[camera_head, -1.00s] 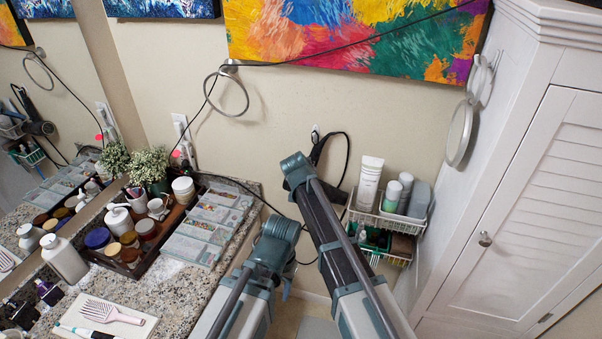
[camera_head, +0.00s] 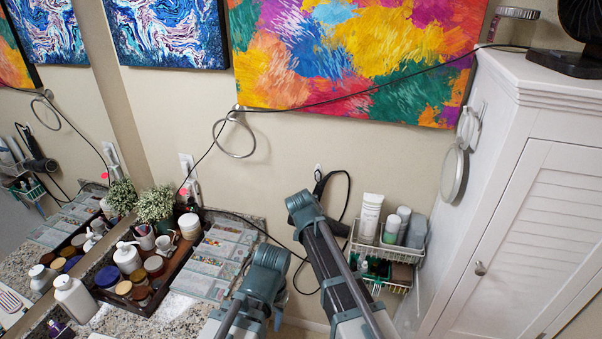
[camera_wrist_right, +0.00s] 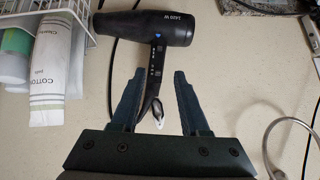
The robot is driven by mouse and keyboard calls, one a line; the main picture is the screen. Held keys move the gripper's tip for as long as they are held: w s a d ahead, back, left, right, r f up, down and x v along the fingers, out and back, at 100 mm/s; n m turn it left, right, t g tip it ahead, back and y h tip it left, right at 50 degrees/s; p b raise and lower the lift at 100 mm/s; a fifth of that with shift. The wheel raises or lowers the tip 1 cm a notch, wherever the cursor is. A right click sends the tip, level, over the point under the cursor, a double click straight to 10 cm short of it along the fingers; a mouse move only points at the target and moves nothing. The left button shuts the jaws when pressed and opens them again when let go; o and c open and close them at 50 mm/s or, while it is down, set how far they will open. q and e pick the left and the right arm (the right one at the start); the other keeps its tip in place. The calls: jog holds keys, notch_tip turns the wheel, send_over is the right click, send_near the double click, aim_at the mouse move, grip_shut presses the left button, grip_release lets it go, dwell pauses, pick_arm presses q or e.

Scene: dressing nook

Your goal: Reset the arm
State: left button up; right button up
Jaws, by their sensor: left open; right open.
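My left arm comes up from the bottom of the head view beside the counter. A small part of my left gripper (camera_head: 278,319) shows below its teal joint; most of it is hidden. My right arm reaches toward the wall, its gripper hidden in the head view.
A wire basket (camera_head: 352,245) with bottles hangs on the wall right of my right arm. A white cabinet (camera_head: 510,215) stands at the right. At the left, a granite counter (camera_head: 180,309) holds a dark tray (camera_head: 205,245) of jars. A towel ring (camera_head: 235,153) hangs above.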

jog(key=s+d+f+n+g, duration=0.1)
jog(key=s+d+f+g, duration=0.2)
jog(key=s, duration=0.6)
jog(key=s+d+f+n+g+y, duration=0.15)
jog(key=s+d, duration=0.35)
jog(key=s, duration=0.5)
jog(key=s+d+f+n+g, duration=0.2)
jog(key=s+d+g, duration=0.15)
jog(key=s, duration=0.55)
jog(key=s+a+f+n+b, duration=0.2)
jog(key=a, duration=0.3)
jog(key=s+a+f+n+g+h+b, duration=0.1)
jog(key=s+a, duration=0.2)
jog(key=a, duration=0.3)
jog(key=shift+f+n+b, duration=0.35)
